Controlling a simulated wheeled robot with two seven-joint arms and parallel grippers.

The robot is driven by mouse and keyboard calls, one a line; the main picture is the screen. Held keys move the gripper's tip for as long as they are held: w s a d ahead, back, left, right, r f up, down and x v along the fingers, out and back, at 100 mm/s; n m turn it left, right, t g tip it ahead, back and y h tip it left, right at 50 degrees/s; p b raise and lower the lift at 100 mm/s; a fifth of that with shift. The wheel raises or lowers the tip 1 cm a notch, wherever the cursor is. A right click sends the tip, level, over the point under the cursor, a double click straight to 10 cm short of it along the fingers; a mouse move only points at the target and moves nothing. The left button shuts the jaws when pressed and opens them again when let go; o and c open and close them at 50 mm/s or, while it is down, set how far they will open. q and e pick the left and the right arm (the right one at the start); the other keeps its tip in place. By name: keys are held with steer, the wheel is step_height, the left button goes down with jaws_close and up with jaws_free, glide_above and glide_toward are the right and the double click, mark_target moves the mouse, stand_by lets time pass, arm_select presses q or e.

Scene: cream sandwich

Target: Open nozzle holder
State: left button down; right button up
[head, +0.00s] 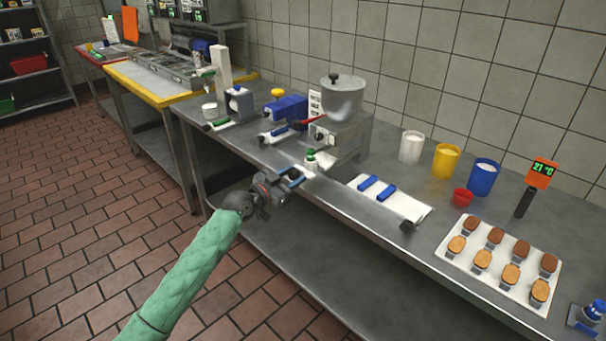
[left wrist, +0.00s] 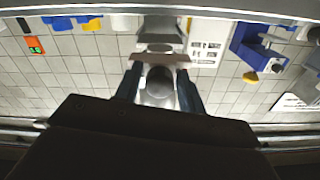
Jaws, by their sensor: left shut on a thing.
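My left gripper (head: 292,178) reaches in at the counter's front edge, in front of the cream machine (head: 338,130) with its round grey hopper. In the left wrist view its two dark fingers (left wrist: 160,82) are shut on a brownish bar (left wrist: 160,59) that spans between their tips. I cannot tell for sure whether this bar belongs to the nozzle holder. The hopper (left wrist: 160,92) shows behind, between the fingers. In the head view the gripper hides most of what it holds. My right gripper is not in view.
A green-capped bottle (head: 310,158) stands just behind the gripper. To the right are a white tray (head: 407,207) with two blue pieces, several cups, a small red bowl (head: 462,197) and a tray of pastries (head: 515,296). A blue device (head: 290,107) stands left of the machine.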

arm_select(q)
steer(key=shift+v, duration=1)
steer(key=shift+s+a, duration=0.1)
steer(key=shift+a, duration=0.05)
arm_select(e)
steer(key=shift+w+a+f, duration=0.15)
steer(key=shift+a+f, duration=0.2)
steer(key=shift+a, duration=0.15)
arm_select(q)
steer(key=c, duration=1.1)
jaws_free()
steer(key=b+v, duration=0.2)
steer(key=v, duration=0.5)
steer(key=shift+s+a, duration=0.3)
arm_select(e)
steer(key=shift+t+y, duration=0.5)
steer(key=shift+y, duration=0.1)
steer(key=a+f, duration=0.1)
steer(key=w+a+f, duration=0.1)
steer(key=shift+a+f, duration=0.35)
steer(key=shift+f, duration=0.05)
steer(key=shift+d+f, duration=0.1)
